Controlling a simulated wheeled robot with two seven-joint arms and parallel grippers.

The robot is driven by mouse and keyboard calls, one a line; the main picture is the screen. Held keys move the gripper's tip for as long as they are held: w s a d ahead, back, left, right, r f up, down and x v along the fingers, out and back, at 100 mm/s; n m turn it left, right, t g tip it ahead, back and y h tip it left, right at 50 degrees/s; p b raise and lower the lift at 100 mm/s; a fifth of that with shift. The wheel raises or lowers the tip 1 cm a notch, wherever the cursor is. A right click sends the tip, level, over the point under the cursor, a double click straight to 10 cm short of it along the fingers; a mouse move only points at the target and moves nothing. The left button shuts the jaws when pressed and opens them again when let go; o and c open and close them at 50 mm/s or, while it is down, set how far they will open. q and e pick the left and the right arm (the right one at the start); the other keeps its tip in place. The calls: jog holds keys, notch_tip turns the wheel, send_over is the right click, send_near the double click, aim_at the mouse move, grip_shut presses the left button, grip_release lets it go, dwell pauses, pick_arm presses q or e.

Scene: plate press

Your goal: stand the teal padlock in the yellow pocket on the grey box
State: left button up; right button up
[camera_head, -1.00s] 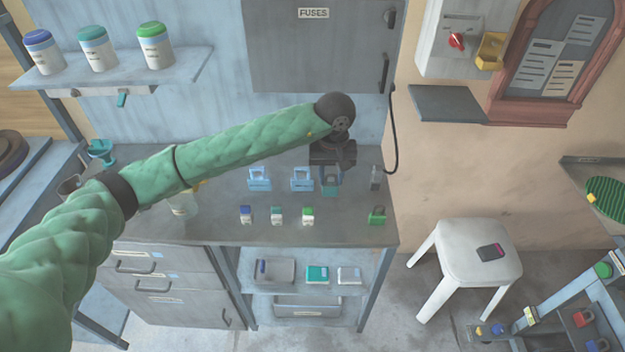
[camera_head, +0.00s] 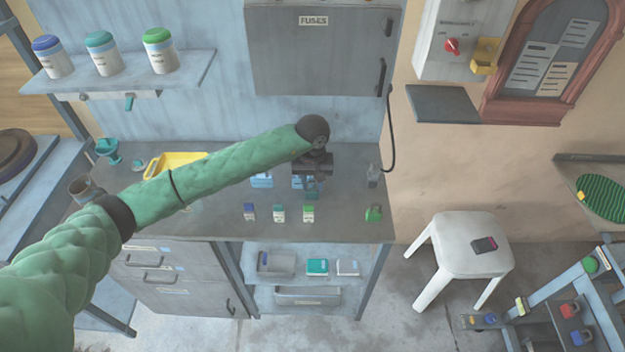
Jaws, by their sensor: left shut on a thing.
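My left gripper (camera_head: 312,172) is over the back of the workbench, its jaws pointing down, shut on the teal padlock (camera_head: 313,190). The padlock shows small and dark just below the jaws; I cannot tell whether it touches the bench top. The yellow pocket (camera_head: 485,57) is on the grey box (camera_head: 440,62) on the wall at the upper right, up and to the right of the gripper. The pocket looks empty. My right gripper is not in view.
Light blue holders (camera_head: 262,181) stand beside the gripper, one partly hidden by it. A green padlock (camera_head: 374,212) and a grey padlock (camera_head: 373,176) are to the right. A dark shelf (camera_head: 443,104) juts out below the box. A black cable (camera_head: 393,140) hangs between.

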pick_arm(q)
jog(key=shift+f, duration=0.3)
jog(key=shift+f, duration=0.15)
dwell(0.3)
jog(key=o, duration=1.1)
